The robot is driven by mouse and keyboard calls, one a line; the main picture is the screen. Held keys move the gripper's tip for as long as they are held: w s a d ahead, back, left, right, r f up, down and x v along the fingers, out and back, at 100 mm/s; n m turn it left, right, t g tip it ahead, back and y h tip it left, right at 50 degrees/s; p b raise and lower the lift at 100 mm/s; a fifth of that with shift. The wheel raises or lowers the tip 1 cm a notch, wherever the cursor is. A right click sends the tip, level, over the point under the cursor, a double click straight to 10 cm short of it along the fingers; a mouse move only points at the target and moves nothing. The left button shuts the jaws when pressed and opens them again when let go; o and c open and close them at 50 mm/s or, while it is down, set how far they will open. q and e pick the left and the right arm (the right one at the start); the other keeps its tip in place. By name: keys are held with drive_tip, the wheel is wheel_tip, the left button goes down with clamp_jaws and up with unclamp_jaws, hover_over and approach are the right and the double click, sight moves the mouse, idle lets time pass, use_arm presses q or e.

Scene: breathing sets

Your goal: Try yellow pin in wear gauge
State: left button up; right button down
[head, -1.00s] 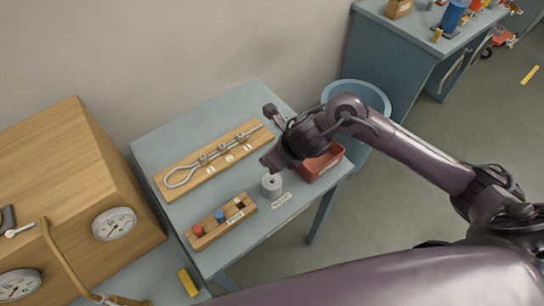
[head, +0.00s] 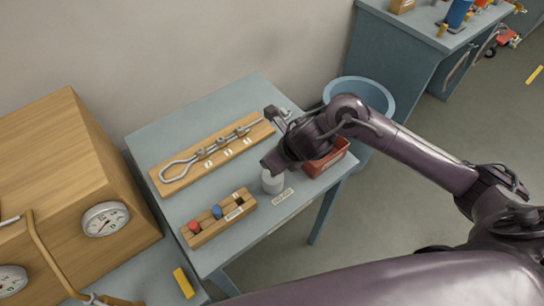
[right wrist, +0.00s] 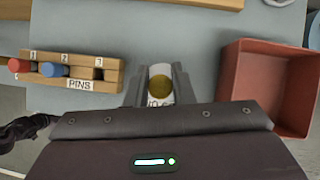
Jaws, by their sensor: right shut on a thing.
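The yellow pin (right wrist: 160,86) shows as a round yellow end between the fingers of my right gripper (right wrist: 159,88), which is shut on it. In the head view the right gripper (head: 272,170) is over the wear gauge, a short grey cylinder (head: 272,184) on the blue-grey table. The gauge's top is mostly hidden there, so I cannot tell how deep the pin sits, if at all. The wooden pin rack (head: 210,226) holds a red pin (head: 193,228) and a blue pin (head: 217,212). Its slot 3 (right wrist: 98,74) looks empty. My left gripper is not in view.
A red tray (right wrist: 268,128) stands close to the right of the gripper. A wooden board with a metal loop and rod (head: 200,162) lies behind. A wooden box with dials (head: 75,150) stands at left. A blue bin (head: 345,86) is beyond the table.

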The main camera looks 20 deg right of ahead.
drive_tip(key=shift+f+b, duration=0.45)
drive_tip(key=shift+b, duration=0.05)
idle(0.6)
drive_tip(key=shift+r, duration=0.15)
idle(0.5)
drive_tip(key=shift+r+p, duration=1.8)
drive_tip(key=shift+r, duration=0.25)
drive_tip(key=shift+f, duration=0.25)
drive_tip(key=shift+f+b, duration=1.55)
drive_tip(key=shift+b, duration=0.4)
drive_tip(key=shift+f+b, duration=0.4)
drive_tip(key=shift+r+p, duration=1.7)
drive_tip(key=shift+r, duration=0.45)
